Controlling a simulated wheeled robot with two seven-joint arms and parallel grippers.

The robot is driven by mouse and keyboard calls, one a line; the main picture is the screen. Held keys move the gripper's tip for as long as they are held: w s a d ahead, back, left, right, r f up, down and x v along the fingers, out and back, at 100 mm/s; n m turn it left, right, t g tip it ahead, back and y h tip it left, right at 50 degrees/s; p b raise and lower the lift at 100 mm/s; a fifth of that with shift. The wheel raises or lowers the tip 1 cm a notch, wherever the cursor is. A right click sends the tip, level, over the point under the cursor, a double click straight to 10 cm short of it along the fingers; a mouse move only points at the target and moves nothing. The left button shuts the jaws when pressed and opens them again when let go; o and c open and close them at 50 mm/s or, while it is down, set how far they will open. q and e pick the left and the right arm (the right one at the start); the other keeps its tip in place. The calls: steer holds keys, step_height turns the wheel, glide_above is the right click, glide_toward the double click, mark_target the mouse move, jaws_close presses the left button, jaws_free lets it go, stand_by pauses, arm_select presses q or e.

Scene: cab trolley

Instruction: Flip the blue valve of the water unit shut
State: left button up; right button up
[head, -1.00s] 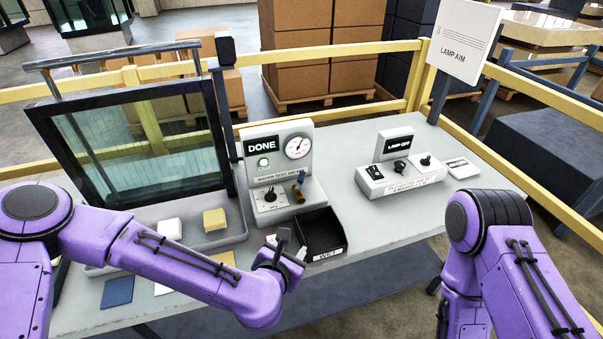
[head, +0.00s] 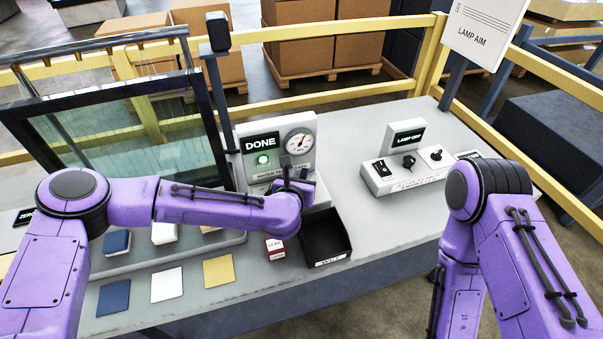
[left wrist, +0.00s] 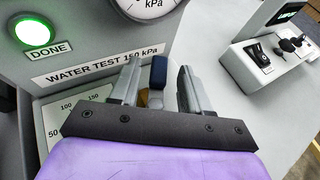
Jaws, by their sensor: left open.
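The water unit (head: 256,143) is a pale grey box with a DONE display, a lit green lamp (left wrist: 33,33) and a round pressure gauge (head: 299,141). Its blue valve (left wrist: 158,72) has a blue handle on a brass body (left wrist: 155,98), mostly hidden by my gripper in the head view. My left gripper (head: 287,172) is open in front of the unit. In the left wrist view its two fingers stand on either side of the blue handle, with gaps visible. My right arm shows at the right, but its gripper is out of view.
A black open bin (head: 326,236) stands just right of my left forearm, beside a small red-and-white block (head: 275,248). A lamp control box (head: 402,172) stands further right. A framed glass panel (head: 130,140) stands at the left. The table's front right is clear.

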arm_select(q)
jaws_close()
